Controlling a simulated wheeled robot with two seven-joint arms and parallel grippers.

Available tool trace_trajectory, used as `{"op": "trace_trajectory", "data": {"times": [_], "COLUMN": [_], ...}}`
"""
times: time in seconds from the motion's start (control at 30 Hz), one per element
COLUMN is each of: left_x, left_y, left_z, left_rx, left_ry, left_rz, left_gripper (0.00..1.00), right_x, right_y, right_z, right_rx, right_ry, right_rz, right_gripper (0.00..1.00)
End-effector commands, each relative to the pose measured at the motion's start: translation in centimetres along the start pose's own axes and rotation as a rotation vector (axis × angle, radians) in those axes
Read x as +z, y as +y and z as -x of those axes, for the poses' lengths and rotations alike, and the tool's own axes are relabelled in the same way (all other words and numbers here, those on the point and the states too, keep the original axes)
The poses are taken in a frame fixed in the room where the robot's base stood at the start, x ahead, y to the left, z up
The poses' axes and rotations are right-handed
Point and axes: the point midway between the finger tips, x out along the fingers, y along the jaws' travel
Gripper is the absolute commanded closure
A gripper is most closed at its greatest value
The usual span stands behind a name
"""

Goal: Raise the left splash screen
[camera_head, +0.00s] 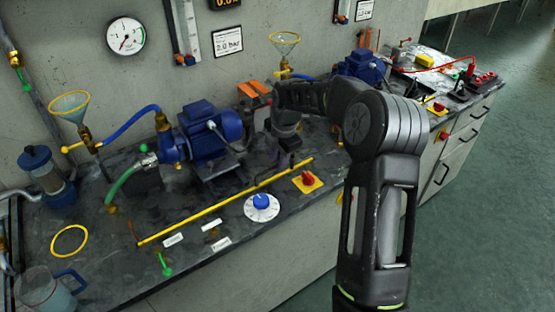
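A long yellow bar (225,204), which looks like the edge of the left splash screen, runs low across the bench top in front of the blue pump. It slants from lower left to upper right. I cannot make out a clear pane or how it is hinged. My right arm comes in from the lower right and bends left. My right gripper (290,157) points down behind the bar's right end, beside the pump motor. Its fingers are dark and small, so I cannot tell whether they are open or touch anything. My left gripper is not in view.
The blue pump (211,130) stands behind the bar. A blue dial (262,207) and a red switch on a yellow plate (307,181) lie in front. A jug (45,292) and a yellow ring (69,241) are at left. Floor is free at right.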

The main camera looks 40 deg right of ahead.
Motion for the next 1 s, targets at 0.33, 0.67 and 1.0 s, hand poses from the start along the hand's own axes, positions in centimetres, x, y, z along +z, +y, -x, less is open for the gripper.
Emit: {"op": "trace_trajectory", "data": {"times": [0.33, 0.67, 1.0], "left_x": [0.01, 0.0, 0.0], "left_y": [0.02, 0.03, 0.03], "left_z": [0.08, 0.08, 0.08], "left_rx": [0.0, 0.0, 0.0], "left_ry": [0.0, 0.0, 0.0], "left_rz": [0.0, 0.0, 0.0], "left_gripper": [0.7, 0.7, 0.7], "right_x": [-0.01, -0.02, -0.03], "right_y": [0.0, 0.01, 0.01], "right_z": [-0.81, -0.77, -0.76], "right_rx": [0.001, 0.001, 0.001], "right_ry": [0.0, 0.0, 0.0], "right_rz": [0.0, 0.0, 0.0], "right_gripper": [0.67, 0.92, 1.0]}}
